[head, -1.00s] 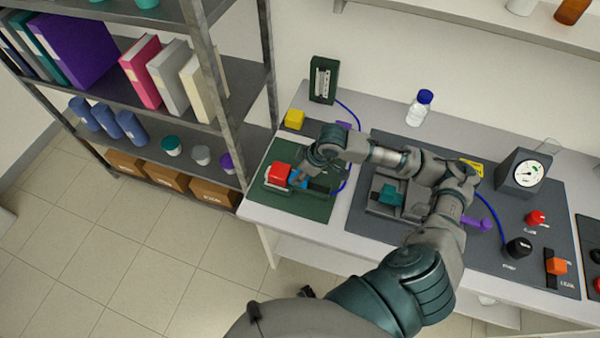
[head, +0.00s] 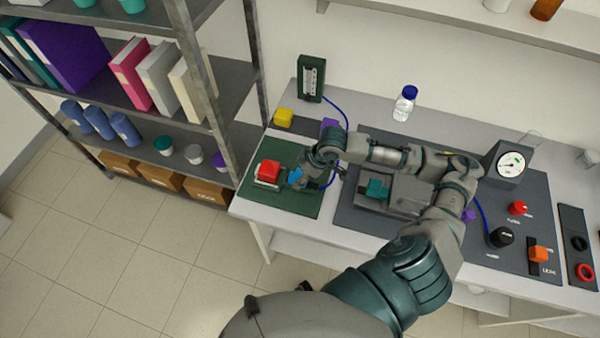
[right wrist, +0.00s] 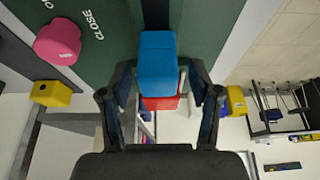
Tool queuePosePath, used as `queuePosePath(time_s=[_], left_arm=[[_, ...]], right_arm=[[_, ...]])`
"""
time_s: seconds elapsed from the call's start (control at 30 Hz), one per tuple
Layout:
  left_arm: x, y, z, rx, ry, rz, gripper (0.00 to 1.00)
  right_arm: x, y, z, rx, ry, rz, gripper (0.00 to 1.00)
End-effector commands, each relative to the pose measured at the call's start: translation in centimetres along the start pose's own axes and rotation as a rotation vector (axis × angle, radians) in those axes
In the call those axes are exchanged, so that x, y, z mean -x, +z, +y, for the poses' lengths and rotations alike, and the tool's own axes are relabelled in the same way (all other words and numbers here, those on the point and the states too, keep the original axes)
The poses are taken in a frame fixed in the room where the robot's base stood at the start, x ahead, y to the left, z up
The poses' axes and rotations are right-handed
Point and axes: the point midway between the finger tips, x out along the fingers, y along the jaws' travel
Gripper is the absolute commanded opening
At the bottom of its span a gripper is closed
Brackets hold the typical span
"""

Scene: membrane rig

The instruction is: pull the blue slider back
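The blue slider (head: 294,175) sits on the green board (head: 255,202) at the left of the bench, just right of a red block (head: 269,168). In the right wrist view the blue slider (right wrist: 157,58) stands between my fingers, with the red block (right wrist: 160,103) partly hidden behind it. My right gripper (head: 306,172) is at the slider; in the wrist view its two fingers (right wrist: 160,90) are apart, one on each side, with narrow gaps showing. The arm hides part of the board right of the slider. My left gripper is not in view.
Right of the board lies a dark panel (head: 355,205) with a teal block (head: 377,188), a gauge (head: 508,165) and knobs. A yellow block (head: 283,117) and a dark green box (head: 311,78) stand behind. A shelf post (head: 245,80) rises close on the left. A bottle (head: 404,103) stands at the back.

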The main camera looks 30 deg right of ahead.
Motion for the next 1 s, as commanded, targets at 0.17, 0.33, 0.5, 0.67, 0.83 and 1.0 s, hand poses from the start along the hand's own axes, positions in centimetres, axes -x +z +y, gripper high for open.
queuePosePath(time_s=[0.17, 0.33, 0.5, 0.67, 0.83, 1.0], left_arm=[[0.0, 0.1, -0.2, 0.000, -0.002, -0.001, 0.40], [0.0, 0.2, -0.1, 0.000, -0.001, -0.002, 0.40], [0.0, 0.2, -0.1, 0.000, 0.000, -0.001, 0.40], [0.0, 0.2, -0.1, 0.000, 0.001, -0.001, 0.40], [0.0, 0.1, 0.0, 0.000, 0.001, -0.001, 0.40], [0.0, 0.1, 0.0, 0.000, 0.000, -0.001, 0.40]], right_arm=[[0.0, -0.2, 0.0, 0.000, -0.001, 0.004, 0.62], [1.3, -0.3, 0.0, 0.002, 0.002, 0.008, 0.62], [4.8, -0.3, 0.0, 0.001, 0.005, 0.006, 0.62], [8.3, -0.3, -0.1, 0.001, 0.006, 0.004, 0.62], [10.9, -0.3, -0.1, 0.000, 0.004, 0.002, 0.62], [11.9, -0.2, -0.1, 0.000, 0.001, 0.001, 0.62]])
